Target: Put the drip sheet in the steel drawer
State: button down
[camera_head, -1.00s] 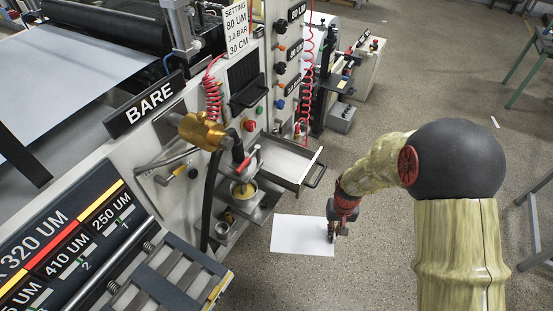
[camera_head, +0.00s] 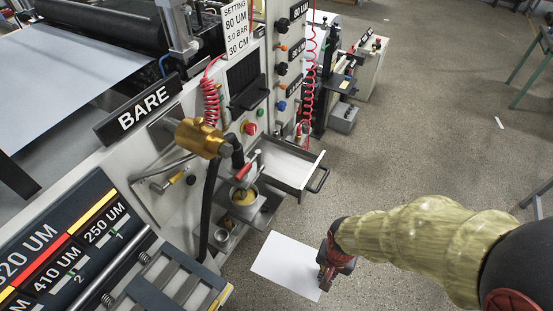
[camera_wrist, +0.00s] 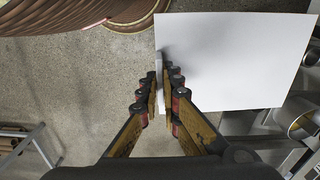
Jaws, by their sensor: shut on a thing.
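The drip sheet (camera_head: 287,263) is a plain white rectangle held out level over the floor, below and in front of the machine. My gripper (camera_head: 325,277) is shut on its right edge in the head view. In the wrist view the sheet (camera_wrist: 235,60) reaches to the right from my fingertips (camera_wrist: 165,82), which pinch its left edge. The steel drawer (camera_head: 288,166) is pulled out from the machine, open at the top, with a dark handle (camera_head: 318,181) at its front. The sheet is apart from the drawer, nearer the camera. The drawer's inside looks pale and empty.
A cup (camera_head: 244,194) sits on a small shelf under the brass valve (camera_head: 201,138), left of the drawer. A black hose hangs beside it. A red coiled hose (camera_head: 307,80) hangs behind the drawer. The floor to the right of the drawer is clear.

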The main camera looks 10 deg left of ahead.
aim_at(272, 161)
jog(key=i+j, duration=0.2)
jog(key=i, duration=0.25)
jog(key=i+j, duration=0.2)
jog(key=i, duration=0.2)
jog(key=i+j, duration=0.25)
jog(key=i, duration=0.2)
